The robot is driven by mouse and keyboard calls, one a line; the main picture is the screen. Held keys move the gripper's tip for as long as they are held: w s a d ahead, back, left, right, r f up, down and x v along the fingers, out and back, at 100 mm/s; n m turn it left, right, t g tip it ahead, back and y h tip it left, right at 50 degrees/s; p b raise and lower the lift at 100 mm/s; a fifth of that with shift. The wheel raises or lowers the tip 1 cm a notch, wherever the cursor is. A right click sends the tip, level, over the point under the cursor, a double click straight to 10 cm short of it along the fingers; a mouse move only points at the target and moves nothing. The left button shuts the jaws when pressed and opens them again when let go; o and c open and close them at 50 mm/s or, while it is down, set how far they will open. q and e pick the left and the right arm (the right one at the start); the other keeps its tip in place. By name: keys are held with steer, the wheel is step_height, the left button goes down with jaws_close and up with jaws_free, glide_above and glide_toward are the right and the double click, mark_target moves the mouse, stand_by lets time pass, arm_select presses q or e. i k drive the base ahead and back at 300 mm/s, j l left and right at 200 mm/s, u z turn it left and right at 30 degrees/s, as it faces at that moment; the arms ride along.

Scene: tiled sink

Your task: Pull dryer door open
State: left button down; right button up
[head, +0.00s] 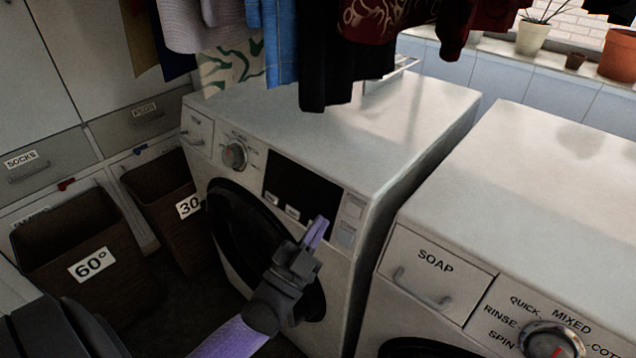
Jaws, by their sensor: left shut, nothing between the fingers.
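A white front-loading machine (390,130) stands in the middle, with a knob (234,154) and a dark display panel on its front. Its round black door (238,225) is on the front below the panel and looks shut. My left gripper (318,230) is in front of the door's right part, its purple fingers together and empty, pointing up toward the lower right of the panel. My gripper and wrist hide part of the door's right side, and I cannot tell whether they touch it. My right gripper is not in view.
A second white machine (540,190) with a SOAP drawer (436,275) and a dial stands close on the right, a narrow gap between. Wicker baskets marked 60° (75,235) and 30 (165,200) stand at the left. Clothes (340,50) hang above the middle machine.

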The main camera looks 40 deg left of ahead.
mark_target(249, 240)
steer(key=u, duration=1.75)
steer(key=j+z, duration=0.1)
steer(key=j, duration=0.15)
steer(key=i+j+z, duration=0.1)
steer(key=i+j, duration=0.05)
steer(key=j, duration=0.05)
